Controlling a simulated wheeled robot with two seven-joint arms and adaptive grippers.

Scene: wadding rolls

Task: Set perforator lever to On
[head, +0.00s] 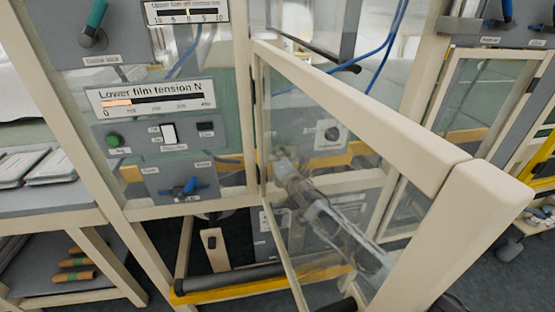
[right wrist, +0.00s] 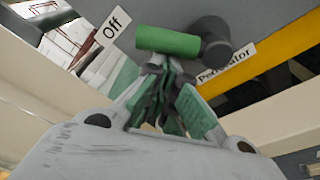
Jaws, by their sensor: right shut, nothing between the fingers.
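The perforator lever shows in the right wrist view as a green cylindrical handle (right wrist: 168,41) on a dark round hub (right wrist: 214,42). The handle points left from the hub, its free end near the "Off" label (right wrist: 112,30). The "Perforator" label (right wrist: 226,64) is below the hub. I see no "On" label. My right gripper (right wrist: 163,75) is shut and empty, its fingertips just below the handle; I cannot tell whether they touch. In the head view my right gripper (head: 281,163) is seen through the clear door panel, and the lever cannot be made out there. My left gripper is not in view.
A cream-framed clear door (head: 365,105) stands open in front of my right arm. A panel with a blue lever (head: 188,186) and a "Lower film tension" display (head: 153,100) are to its left. A dark roller (head: 230,277) lies low near a yellow bar.

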